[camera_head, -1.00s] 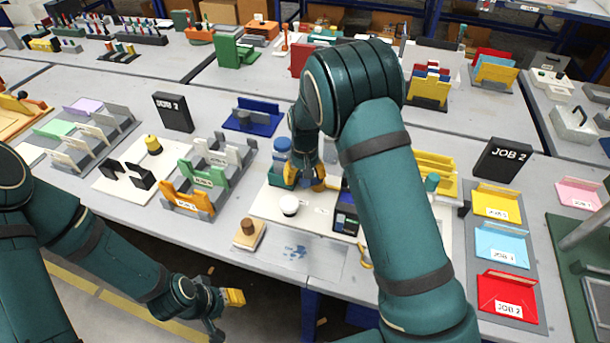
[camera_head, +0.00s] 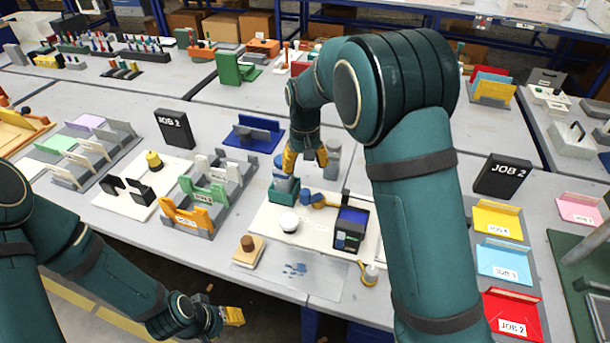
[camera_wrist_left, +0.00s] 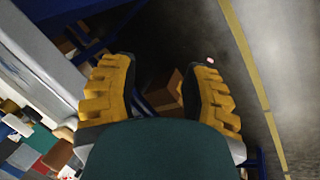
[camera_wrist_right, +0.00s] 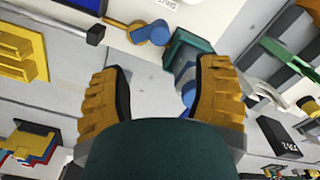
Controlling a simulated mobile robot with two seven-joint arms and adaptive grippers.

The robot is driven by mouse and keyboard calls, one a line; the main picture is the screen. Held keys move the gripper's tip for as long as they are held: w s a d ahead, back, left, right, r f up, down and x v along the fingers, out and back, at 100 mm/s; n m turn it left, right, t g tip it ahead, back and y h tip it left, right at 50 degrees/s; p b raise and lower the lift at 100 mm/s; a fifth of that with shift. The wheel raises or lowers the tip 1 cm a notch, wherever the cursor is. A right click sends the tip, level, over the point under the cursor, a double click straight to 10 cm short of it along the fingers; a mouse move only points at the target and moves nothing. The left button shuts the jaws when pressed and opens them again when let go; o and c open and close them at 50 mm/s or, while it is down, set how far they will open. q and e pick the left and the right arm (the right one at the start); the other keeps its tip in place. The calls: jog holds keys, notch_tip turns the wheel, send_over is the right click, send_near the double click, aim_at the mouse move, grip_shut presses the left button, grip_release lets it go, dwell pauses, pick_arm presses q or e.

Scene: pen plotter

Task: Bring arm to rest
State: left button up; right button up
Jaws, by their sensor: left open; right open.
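My right gripper (camera_head: 305,160) is open and empty, hanging above the table behind the white board (camera_head: 262,218). Its spread yellow fingers show in the right wrist view (camera_wrist_right: 160,95). Below it are a small green box (camera_head: 284,192) and a blue round-ended piece (camera_head: 304,197) on the board. A blue-grey object (camera_wrist_right: 187,82), partly hidden by a finger, shows beside the green box in the right wrist view. My left gripper (camera_head: 232,316) is out over the floor in front of the table. It is open and empty in the left wrist view (camera_wrist_left: 160,95).
A grey cylinder (camera_head: 332,160) stands close right of my right gripper. Colored racks (camera_head: 205,190) stand left, JOB trays (camera_head: 505,260) right. Open floor lies in front.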

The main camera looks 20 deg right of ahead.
jog(key=shift+r, duration=0.45)
